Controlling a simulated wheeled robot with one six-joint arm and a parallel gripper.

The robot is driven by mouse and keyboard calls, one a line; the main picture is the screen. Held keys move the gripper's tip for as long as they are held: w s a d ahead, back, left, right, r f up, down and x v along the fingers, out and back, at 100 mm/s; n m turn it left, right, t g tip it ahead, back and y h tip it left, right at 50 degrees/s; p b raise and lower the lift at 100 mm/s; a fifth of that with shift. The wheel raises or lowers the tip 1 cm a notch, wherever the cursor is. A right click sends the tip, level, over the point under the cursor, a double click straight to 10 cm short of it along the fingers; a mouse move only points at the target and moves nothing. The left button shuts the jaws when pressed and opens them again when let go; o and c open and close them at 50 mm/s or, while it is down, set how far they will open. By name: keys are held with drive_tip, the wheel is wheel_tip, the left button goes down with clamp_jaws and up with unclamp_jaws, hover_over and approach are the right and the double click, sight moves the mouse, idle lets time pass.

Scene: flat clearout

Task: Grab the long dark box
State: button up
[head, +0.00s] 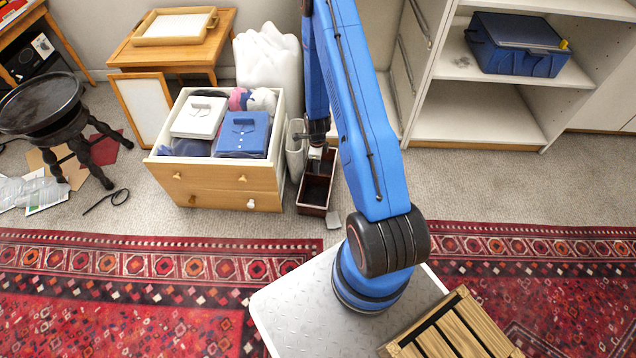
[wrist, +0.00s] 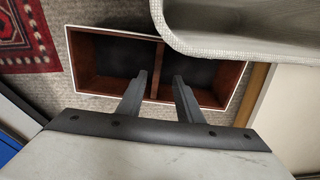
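The long dark box (head: 315,192) stands on the carpet beside the wooden drawer unit, an open-topped, reddish-brown box with a pale rim. In the wrist view the box (wrist: 93,88) lies lengthwise across the picture, with a divider splitting it into two dark-floored compartments. My gripper (head: 317,158) is at its far end in the head view, partly hidden by my arm. In the wrist view my gripper (wrist: 159,79) is open, with one finger on each side of the divider and a gap between them. I cannot tell how deep the fingertips reach.
A pale bin (wrist: 250,32) overhangs one corner of the box; it stands between box and drawer unit (head: 230,187). A white shelf unit (head: 470,117) holding a blue box (head: 515,45) is to the right. Carpet in front of the shelf is clear.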

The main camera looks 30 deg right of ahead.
sight(318, 180)
drive_tip(key=shift+s+f, duration=0.2)
drive_tip(key=shift+f, duration=1.5)
drive_tip(key=shift+s+f, duration=0.15)
drive_tip(key=shift+f, duration=1.55)
clamp_jaws()
drive_tip(key=shift+r, duration=0.1)
